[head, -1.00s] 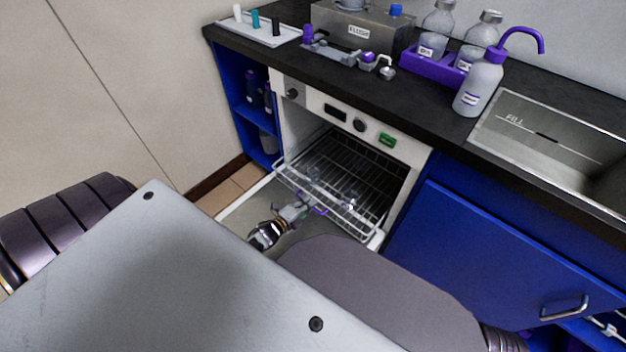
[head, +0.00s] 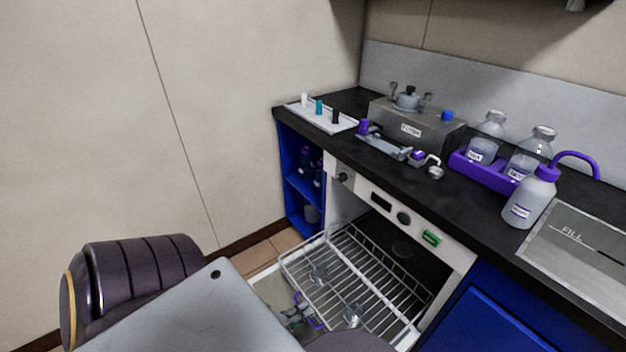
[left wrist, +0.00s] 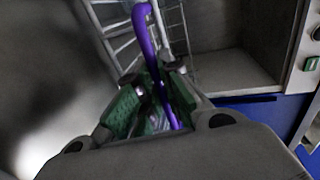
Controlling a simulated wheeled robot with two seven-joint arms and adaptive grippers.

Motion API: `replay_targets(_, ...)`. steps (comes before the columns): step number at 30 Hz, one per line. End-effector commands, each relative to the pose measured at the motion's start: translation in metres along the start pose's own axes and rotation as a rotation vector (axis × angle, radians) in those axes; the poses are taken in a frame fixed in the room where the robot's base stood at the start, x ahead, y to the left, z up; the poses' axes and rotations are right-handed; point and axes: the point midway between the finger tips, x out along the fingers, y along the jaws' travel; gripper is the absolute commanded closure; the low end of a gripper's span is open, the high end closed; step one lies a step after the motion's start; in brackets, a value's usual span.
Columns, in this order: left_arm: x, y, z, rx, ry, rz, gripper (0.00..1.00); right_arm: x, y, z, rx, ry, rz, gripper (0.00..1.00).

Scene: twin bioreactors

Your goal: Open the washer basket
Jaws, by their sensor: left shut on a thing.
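The wire washer basket (head: 355,275) is slid well out of the washer's open front, over the lowered door (head: 268,290). Its back part is still in the dark cavity. Two small round clear things stand out in the basket. My left gripper (head: 305,312) is at the basket's near side, partly hidden by my own body. In the left wrist view, the gripper (left wrist: 152,97) has its green-padded fingers shut around the purple basket handle (left wrist: 145,45). Wire bars of the basket (left wrist: 115,35) show just beyond. My right gripper is not in view.
The washer's panel (head: 395,210) has knobs and a green display. Above, the black counter (head: 465,215) holds a steel box (head: 415,125), a purple bottle rack (head: 490,172) and a wash bottle (head: 532,197). A blue open shelf (head: 300,180) stands left of the washer.

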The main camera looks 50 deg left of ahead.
Motion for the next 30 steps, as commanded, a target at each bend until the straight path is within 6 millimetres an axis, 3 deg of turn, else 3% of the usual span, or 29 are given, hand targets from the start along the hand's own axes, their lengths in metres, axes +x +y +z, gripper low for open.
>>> replay_targets(13,-0.0062,0.0018,-0.0004,-0.001,0.000,0.000,1.00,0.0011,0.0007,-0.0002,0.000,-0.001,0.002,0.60)
replay_targets(15,-0.0061,0.0017,-0.0004,-0.001,0.000,0.000,0.86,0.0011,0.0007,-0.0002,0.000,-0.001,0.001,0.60)
replay_targets(19,-0.0060,0.0016,-0.0003,0.000,0.000,0.000,0.70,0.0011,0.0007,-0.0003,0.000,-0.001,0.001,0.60)
replay_targets(30,-0.0067,0.0014,-0.0001,0.000,0.000,0.000,0.70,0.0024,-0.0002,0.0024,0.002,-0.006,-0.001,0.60)
